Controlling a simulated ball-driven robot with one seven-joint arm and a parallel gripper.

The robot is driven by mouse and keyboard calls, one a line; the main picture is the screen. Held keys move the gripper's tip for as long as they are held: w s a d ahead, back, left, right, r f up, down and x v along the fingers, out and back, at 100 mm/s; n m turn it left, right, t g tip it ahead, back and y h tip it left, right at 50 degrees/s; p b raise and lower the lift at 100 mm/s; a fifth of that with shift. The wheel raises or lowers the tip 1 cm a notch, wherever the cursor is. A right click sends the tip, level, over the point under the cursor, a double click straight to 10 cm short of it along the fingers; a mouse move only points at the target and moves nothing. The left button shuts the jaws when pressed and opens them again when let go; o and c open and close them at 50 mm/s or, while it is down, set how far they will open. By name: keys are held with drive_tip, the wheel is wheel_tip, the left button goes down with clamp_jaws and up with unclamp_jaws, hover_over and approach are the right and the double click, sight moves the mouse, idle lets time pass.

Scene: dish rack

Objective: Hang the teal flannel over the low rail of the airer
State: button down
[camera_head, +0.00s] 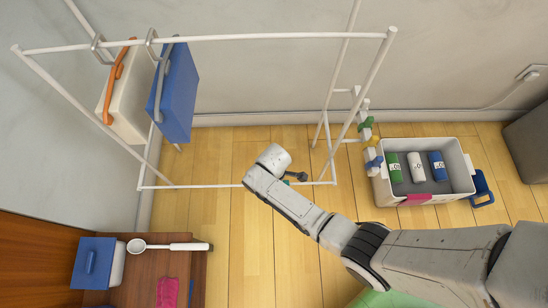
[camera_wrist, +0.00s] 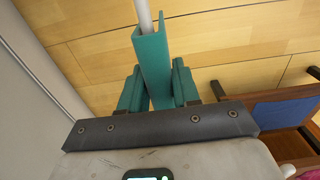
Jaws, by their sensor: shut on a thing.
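The teal flannel (camera_wrist: 153,65) is a folded, channel-like piece between the teal finger pads of my gripper (camera_wrist: 158,88) in the wrist view. The gripper is shut on it. A white rod (camera_wrist: 143,14), seemingly the low rail, meets the flannel's far end; I cannot tell whether the fold sits over it. In the head view the low rail (camera_head: 210,186) of the white airer (camera_head: 345,95) runs near the floor.
A cream case (camera_head: 122,95) and a blue case (camera_head: 180,95) hang from the top rail. A crate (camera_head: 425,195) with several cans stands right, beside coloured pegs (camera_head: 367,135). A wooden table (camera_head: 150,265) with a blue-lidded box (camera_head: 97,262) and ladle (camera_head: 165,246) stands lower left.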

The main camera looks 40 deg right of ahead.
drive_tip(key=shift+f, duration=0.25)
idle(0.3)
drive_tip(key=c, duration=0.7)
unclamp_jaws()
drive_tip(key=shift+c, duration=0.2)
drive_tip(key=shift+r, duration=0.15)
wheel_tip(320, 180, up, 11)
drive_tip(key=p, duration=0.4)
drive_tip(key=shift+f, duration=0.2)
